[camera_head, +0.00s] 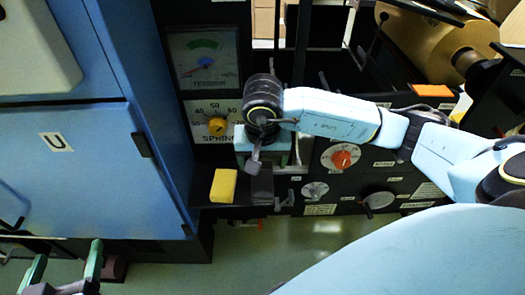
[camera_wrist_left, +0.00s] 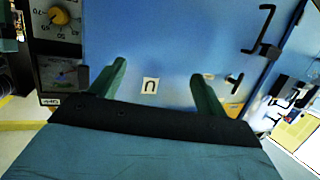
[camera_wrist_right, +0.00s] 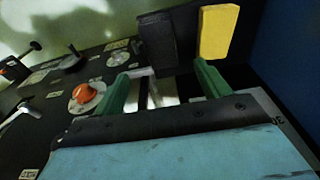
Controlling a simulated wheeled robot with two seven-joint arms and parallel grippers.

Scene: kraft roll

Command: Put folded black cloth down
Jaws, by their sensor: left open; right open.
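The folded black cloth (camera_head: 262,186) lies on a small dark ledge (camera_head: 232,196), just right of a yellow sponge-like block (camera_head: 223,185). In the right wrist view the cloth (camera_wrist_right: 158,40) shows beyond the fingertips, with the yellow block (camera_wrist_right: 217,32) beside it. My right gripper (camera_wrist_right: 162,74) is open, with nothing between its fingers, and apart from the cloth. In the head view its fingers are largely hidden under my right wrist. My left gripper (camera_head: 65,262) is open and empty at the lower left. In the left wrist view the left gripper (camera_wrist_left: 158,70) faces a blue panel.
A blue cabinet (camera_head: 60,150) marked "U" with a handle stands at the left. A kraft roll (camera_head: 430,45) sits at the upper right. Open floor lies below.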

